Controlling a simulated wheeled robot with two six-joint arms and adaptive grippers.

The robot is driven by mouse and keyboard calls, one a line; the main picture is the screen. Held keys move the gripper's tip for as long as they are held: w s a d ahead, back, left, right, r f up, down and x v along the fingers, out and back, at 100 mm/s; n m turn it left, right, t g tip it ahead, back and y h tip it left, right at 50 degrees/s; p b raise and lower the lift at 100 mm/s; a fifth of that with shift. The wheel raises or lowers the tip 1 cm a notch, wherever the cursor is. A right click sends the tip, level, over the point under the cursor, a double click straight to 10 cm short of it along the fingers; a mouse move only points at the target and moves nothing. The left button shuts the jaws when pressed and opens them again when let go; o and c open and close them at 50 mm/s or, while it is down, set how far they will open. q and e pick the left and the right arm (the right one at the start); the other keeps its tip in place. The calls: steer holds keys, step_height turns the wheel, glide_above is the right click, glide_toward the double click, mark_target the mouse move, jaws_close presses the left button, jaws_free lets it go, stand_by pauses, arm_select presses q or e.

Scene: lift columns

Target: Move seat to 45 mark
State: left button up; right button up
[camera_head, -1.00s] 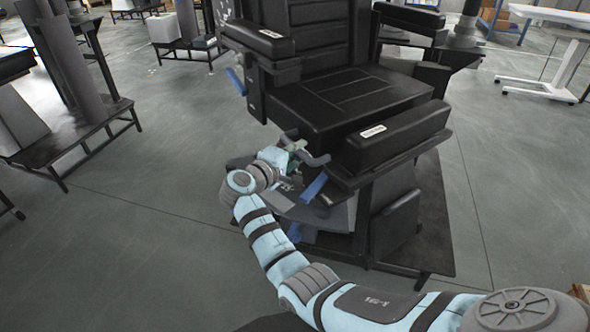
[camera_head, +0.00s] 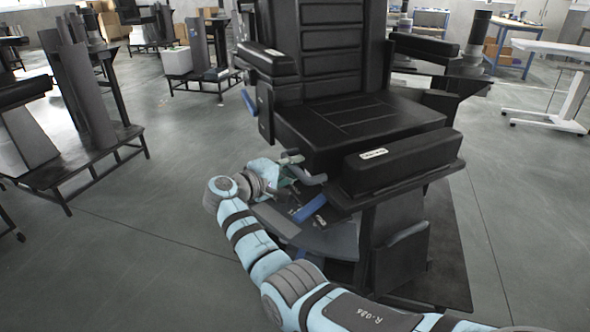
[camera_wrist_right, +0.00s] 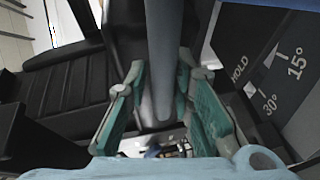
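The black padded seat (camera_head: 355,118) with a tall backrest (camera_head: 335,45) stands in the middle of the head view. My right gripper (camera_head: 286,176) is under its front left corner, beside a grey bent handle (camera_head: 311,179). In the right wrist view my right gripper (camera_wrist_right: 163,100) has its green fingers apart. A grey bar (camera_wrist_right: 163,60) runs between them, with gaps visible on both sides. A dark plate with white marks (camera_wrist_right: 275,80) reads HOLD, 15° and 30°; no 45 mark is visible. My left gripper is not in view.
A black armrest (camera_head: 400,160) overhangs to the right of my gripper. Blue levers show below the seat (camera_head: 310,208) and at its left side (camera_head: 248,102). Dark column stands (camera_head: 85,100) are at the left, a white table (camera_head: 550,50) at the right. Grey floor between is open.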

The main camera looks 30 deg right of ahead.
steer(key=shift+o, duration=0.9)
steer(key=shift+w+f, duration=0.15)
steer(key=shift+s+a, duration=0.2)
steer(key=shift+a, duration=0.05)
steer(key=v, duration=0.7)
